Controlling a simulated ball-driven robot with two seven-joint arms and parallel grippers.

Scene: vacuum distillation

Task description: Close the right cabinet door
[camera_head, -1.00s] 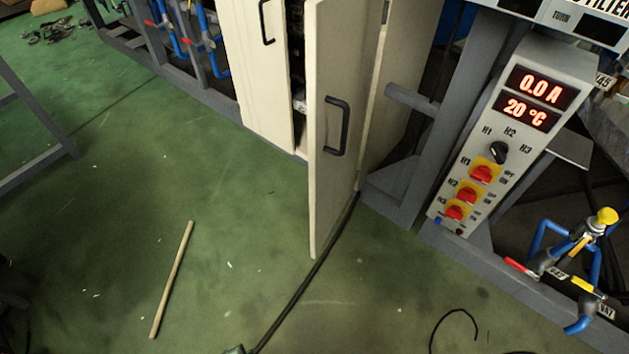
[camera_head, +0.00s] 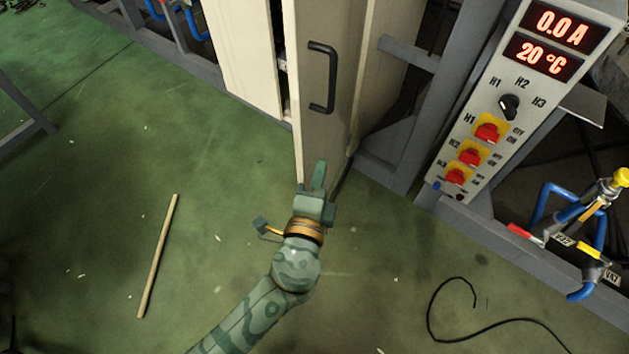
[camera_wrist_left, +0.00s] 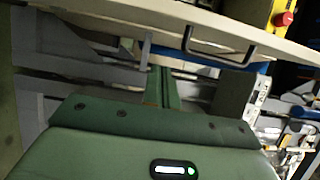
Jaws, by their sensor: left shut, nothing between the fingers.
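The right cabinet door (camera_head: 312,128) is a tall cream panel that stands open, swung out toward me. Its black bar handle (camera_head: 322,78) faces me. In the left wrist view the door (camera_wrist_left: 110,22) crosses the top, with its handle (camera_wrist_left: 218,48) below the edge. My left gripper (camera_head: 319,165) is shut and empty, at the lower end of the door in the head view. I cannot tell whether its fingertips touch the door. The closed fingers also show in the left wrist view (camera_wrist_left: 162,75). My right gripper is not in view.
The left cabinet door (camera_head: 240,60) is beside the dark cabinet opening. A control panel (camera_head: 510,100) with red switches and blue pipes (camera_head: 560,215) stand at right. A wooden stick (camera_head: 158,255) and a black cable (camera_head: 432,310) lie on the green floor.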

